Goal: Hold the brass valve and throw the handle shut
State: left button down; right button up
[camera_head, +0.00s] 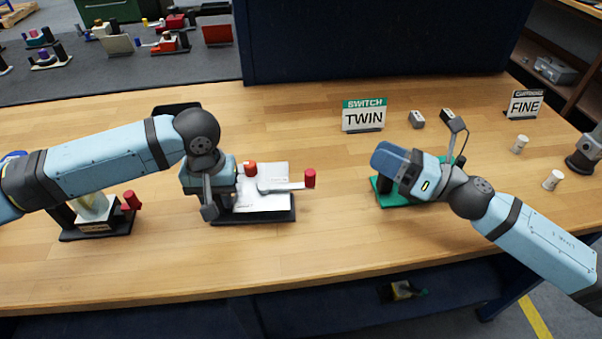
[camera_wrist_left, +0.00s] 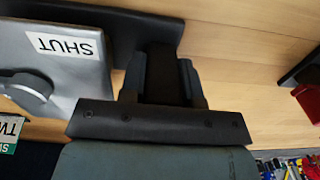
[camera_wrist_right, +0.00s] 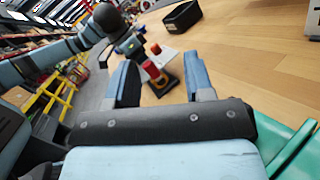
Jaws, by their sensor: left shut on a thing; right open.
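A valve with a pale yellowish, brass-like body (camera_head: 93,207) and a red-tipped handle (camera_head: 131,200) stands on a black base at the left, partly behind my left arm. My left gripper (camera_head: 225,180) is away from it, at a silver-white valve unit (camera_head: 262,200) with a lever and red knob (camera_head: 310,178). In the left wrist view the left gripper (camera_wrist_left: 160,62) is shut on a dark upright part beside the silver body (camera_wrist_left: 60,70) labelled SHUT. My right gripper (camera_head: 385,158) is open and empty above a green base (camera_head: 383,190); its fingers also show in the right wrist view (camera_wrist_right: 160,80).
A TWIN sign (camera_head: 364,116) and a FINE sign (camera_head: 523,104) stand at the back. Small white cylinders (camera_head: 553,180) are at the right. A black tray (camera_head: 177,108) lies behind my left arm. The table between the silver unit and the green base is clear.

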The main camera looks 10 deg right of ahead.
aim_at(301, 183)
jog(key=a+f+n+g, duration=0.1)
jog(key=n, duration=0.1)
jog(key=s+a+f+n+g, duration=0.1)
jog(key=f+n+g, duration=0.1)
jog(key=n, duration=0.1)
jog(key=s+a+f+n+g+y, duration=0.1)
jog(key=n+g, duration=0.1)
jog(key=shift+a+f, duration=0.3)
jog(key=shift+a, duration=0.05)
jog(key=shift+a+n, duration=0.15)
jog(key=shift+n, duration=0.25)
jog(key=x, duration=1.1)
jog(key=shift+a+f, duration=0.15)
jog(key=shift+a, duration=0.15)
grip_shut()
